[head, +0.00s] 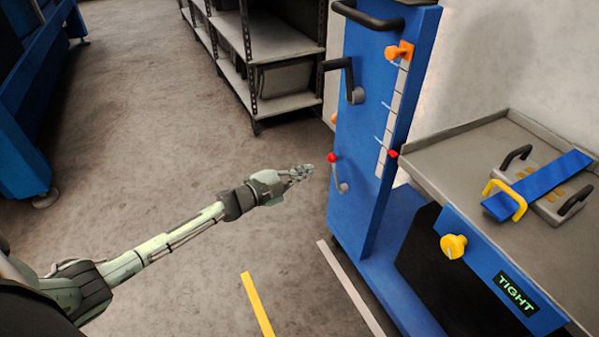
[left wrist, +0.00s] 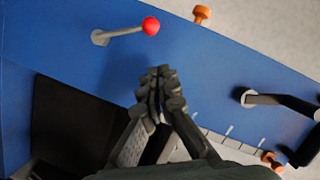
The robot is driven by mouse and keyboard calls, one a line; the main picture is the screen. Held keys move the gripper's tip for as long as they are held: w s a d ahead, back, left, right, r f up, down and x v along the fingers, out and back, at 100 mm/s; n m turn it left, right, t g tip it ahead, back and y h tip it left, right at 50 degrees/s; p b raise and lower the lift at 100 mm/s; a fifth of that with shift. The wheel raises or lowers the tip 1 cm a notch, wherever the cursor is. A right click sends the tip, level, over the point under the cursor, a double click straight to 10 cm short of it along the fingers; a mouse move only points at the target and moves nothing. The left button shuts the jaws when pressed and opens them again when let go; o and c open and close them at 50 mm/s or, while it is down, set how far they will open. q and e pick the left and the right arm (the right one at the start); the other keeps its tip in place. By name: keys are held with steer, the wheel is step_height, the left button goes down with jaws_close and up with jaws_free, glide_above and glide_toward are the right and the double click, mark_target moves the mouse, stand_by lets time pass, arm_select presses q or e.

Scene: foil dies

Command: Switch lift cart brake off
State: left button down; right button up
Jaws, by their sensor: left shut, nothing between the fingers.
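The lift cart (head: 357,170) is a blue upright column with a grey tray top (head: 440,158) on its right. A small lever with a red ball knob (head: 332,158) and a grey pivot (head: 343,188) is on the column's side, which I take for the brake. My left gripper (head: 303,172) is shut and empty, just left of this lever and apart from it. In the left wrist view the red knob (left wrist: 151,26) is above the shut fingertips (left wrist: 160,75), with the lever's pivot to its left. My right gripper is not in view.
A black-handled crank (head: 345,78) and orange knobs (head: 399,51) are on the column. Shelves (head: 270,60) stand behind.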

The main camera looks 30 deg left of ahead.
arm_select(q)
steer(key=shift+v, duration=0.95)
steer(key=s+a+f+n+g+y, duration=0.2)
steer(key=s+f+n+g+y, duration=0.4)
steer(key=s+f+n, duration=0.65)
steer(key=s+d+f+g, duration=0.1)
steer(key=s+f+g, duration=0.1)
steer(key=s, duration=0.5)
steer(key=s+d+f+n+g+y, duration=0.1)
steer(key=s+f+g, duration=0.1)
steer(key=s+f, duration=0.3)
steer(key=s+d+f+n+g, duration=0.1)
steer(key=s+f+g, duration=0.1)
steer(key=s, duration=0.7)
steer(key=shift+s+d+f+y, duration=0.3)
steer(key=shift+s+f, duration=0.1)
steer(key=shift+f, duration=0.25)
